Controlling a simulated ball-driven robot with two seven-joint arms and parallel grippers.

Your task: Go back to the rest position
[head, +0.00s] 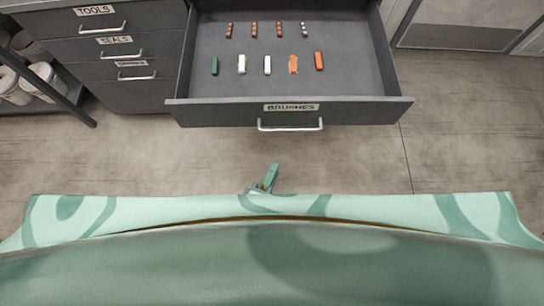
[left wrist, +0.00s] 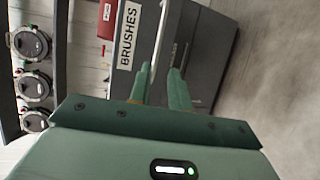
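My left gripper (head: 268,181) shows in the head view just beyond the edge of my own body, in front of the open drawer and apart from its handle. In the left wrist view its two fingers (left wrist: 160,88) stand apart, with a gap between them and nothing held. The drawer's handle (head: 290,125) shows beyond the fingertips in the left wrist view. The open drawer (head: 340,107) carries the label BRUSHES. My right gripper is in neither view.
The drawer holds two rows of small blocks, among them a green one (head: 215,65), a white one (head: 241,63) and an orange one (head: 318,61). Shut drawers (head: 110,45) stand at the left beside a shelf with white containers (head: 42,80). The floor (head: 150,155) before the drawer is clear.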

